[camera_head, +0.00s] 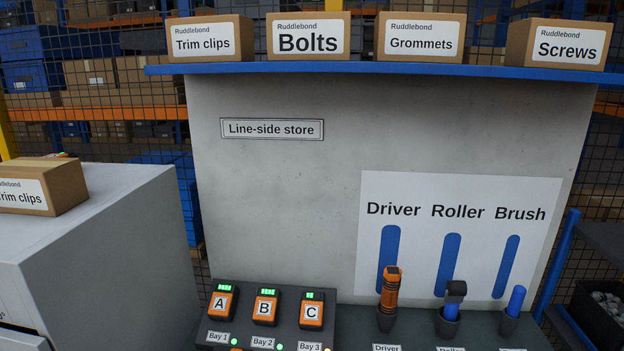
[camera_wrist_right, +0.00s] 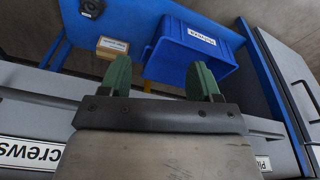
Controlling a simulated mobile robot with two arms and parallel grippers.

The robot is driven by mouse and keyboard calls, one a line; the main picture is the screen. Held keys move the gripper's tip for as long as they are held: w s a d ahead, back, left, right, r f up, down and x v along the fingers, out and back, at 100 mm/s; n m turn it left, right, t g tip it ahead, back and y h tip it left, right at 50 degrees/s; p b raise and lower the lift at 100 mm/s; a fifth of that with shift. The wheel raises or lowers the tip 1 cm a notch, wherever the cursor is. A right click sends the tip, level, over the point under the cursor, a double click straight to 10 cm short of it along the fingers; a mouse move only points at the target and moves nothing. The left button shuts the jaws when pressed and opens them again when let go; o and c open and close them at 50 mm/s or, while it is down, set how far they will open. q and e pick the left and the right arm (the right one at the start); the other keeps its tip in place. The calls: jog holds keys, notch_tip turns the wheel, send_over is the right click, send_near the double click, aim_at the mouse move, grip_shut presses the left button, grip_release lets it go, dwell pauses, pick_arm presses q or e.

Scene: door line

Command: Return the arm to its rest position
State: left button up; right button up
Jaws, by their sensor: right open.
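My right gripper (camera_wrist_right: 160,78) shows in the right wrist view, with two green fingertips spread apart. It is open, and I see nothing held between the fingers. A blue bin (camera_wrist_right: 190,50) with a white label lies beyond the fingers, partly covered by the right fingertip. Neither of my arms shows in the head view. My left gripper is in neither view.
In the head view, labelled cartons, such as Bolts (camera_head: 308,36), line a blue shelf (camera_head: 380,68). Battery bays (camera_head: 268,345) and tool holders stand below. A Trim clips carton (camera_head: 60,180) sits on a grey cabinet (camera_head: 110,220). The wrist view shows a small carton (camera_wrist_right: 112,47).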

jog(key=s+d+f+b, duration=0.1)
jog(key=s+f+b, duration=0.1)
jog(key=s+f, duration=0.6)
jog(key=s+d+f+g+b, duration=0.1)
jog(key=s+f, duration=0.7)
jog(key=f, duration=0.8)
jog(key=shift+s+d+b, duration=0.2)
jog(key=shift+d+b, duration=0.25)
jog(key=shift+b, duration=0.4)
